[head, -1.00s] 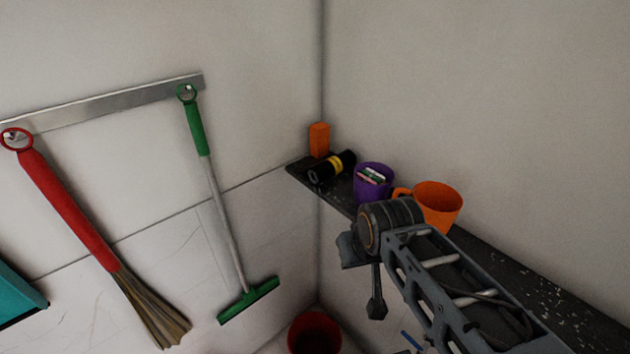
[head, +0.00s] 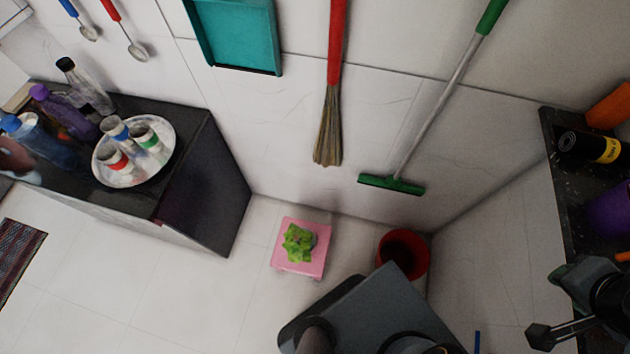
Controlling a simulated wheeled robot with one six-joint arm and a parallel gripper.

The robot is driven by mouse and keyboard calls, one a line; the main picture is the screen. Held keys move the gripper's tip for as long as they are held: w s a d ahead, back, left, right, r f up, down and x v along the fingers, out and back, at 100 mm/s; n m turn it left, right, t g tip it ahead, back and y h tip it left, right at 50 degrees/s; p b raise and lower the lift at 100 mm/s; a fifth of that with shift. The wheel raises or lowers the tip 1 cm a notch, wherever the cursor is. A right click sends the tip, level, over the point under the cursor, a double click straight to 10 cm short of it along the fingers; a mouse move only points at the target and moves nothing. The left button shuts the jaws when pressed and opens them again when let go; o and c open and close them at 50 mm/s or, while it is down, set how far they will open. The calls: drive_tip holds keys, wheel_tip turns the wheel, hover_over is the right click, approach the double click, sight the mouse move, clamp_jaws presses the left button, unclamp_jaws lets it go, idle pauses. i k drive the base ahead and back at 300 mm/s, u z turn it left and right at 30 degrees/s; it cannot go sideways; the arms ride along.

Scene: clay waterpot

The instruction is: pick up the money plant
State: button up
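The money plant (head: 297,242) is a small clump of bright green leaves in the head view. It sits on a pink square stool (head: 314,266) on the floor near the wall, left of the picture's middle. Its pot is mostly hidden by the leaves. The end of my arm with my gripper (head: 550,304) is at the lower right edge, well to the right of the plant and apart from it. The fingers are dark and partly turned away, so their opening is unclear. I see nothing held.
A red bucket (head: 403,255) stands right of the stool. A dark counter (head: 205,180) at left bears bottles and a white plate (head: 165,168) with jars. A broom (head: 329,125) and a green wiper (head: 391,184) hang behind. A dark shelf (head: 559,190) is at right.

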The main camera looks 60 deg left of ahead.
sight(299, 243)
drive_tip(key=z, duration=1.15)
drive_tip(key=k, duration=1.5)
drive_tip(key=u, duration=1.7)
drive_tip(key=k, duration=0.2)
drive_tip(key=u, duration=1.55)
